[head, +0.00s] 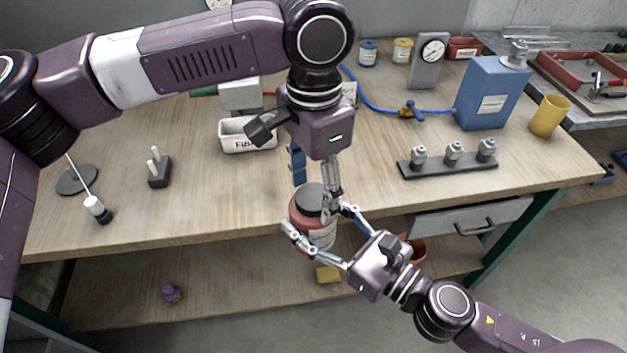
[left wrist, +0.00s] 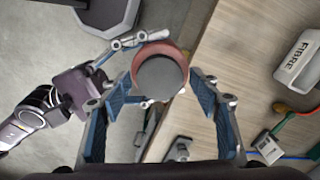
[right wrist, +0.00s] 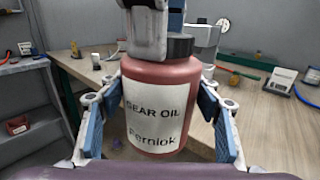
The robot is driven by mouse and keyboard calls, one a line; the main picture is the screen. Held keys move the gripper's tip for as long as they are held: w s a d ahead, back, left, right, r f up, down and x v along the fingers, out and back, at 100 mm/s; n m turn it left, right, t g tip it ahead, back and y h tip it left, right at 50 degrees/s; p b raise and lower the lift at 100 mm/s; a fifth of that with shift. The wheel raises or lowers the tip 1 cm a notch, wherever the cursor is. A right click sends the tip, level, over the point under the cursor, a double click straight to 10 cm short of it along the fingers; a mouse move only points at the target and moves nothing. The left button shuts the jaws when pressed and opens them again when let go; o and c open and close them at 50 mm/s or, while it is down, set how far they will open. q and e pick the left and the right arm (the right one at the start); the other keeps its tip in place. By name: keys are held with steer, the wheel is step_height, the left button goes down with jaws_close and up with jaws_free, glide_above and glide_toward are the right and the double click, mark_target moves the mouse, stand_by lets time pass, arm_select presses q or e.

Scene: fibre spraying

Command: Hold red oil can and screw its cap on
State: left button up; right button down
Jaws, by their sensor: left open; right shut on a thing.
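The red oil can (head: 322,234) is upright in front of the table's front edge, held by my right gripper (head: 318,222) from the front right. Its label reads GEAR OIL in the right wrist view (right wrist: 155,118). The dark grey cap (head: 308,199) is on the can's top; I cannot tell how tightly it is seated. My left gripper (head: 316,186) points down from above, open, with its fingers either side of the cap. In the left wrist view the cap (left wrist: 161,80) lies between the spread fingers, with gaps. A left finger hides part of the cap in the right wrist view.
The wooden table (head: 210,205) lies behind the can. A white fibre box (head: 235,143), a grey stand with several knobs (head: 448,167), a blue container (head: 490,95) and a yellow cup (head: 549,116) stand on it. A lower shelf (head: 240,300) holds a purple item (head: 171,293) and a yellow block (head: 328,274).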

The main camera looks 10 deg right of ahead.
arm_select(q)
steer(key=shift+c, duration=0.4)
steer(key=c, duration=1.1)
steer(key=shift+c, duration=0.2)
steer(key=o, duration=1.4)
steer(key=shift+c, duration=0.2)
steer(key=shift+r, duration=0.1)
step_height(320, 180, up, 12)
